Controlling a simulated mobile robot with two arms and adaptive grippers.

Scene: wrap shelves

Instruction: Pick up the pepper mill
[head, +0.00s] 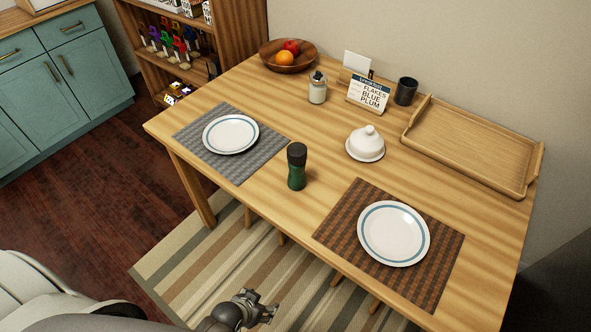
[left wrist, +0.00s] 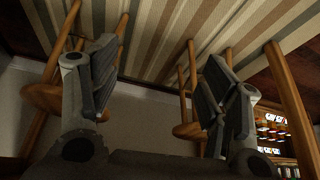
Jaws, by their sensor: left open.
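The pepper mill (head: 297,166) is dark green with a black top. It stands upright on the wooden table (head: 280,220) near its front edge, between the two placemats. My left gripper (head: 262,306) is at the bottom of the head view, lower than the tabletop and in front of the table, apart from the mill. In the left wrist view its two fingers (left wrist: 160,85) are spread with nothing between them. The mill is not seen in that view. My right gripper is not in view.
A grey placemat (head: 258,163) with a plate (head: 231,134) lies left of the mill. A brown placemat (head: 335,232) with a plate (head: 393,234) lies right. A white butter dish (head: 367,143), glass jar (head: 317,88) and wooden tray (head: 470,148) are behind. Stools (left wrist: 185,130) stand under the table.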

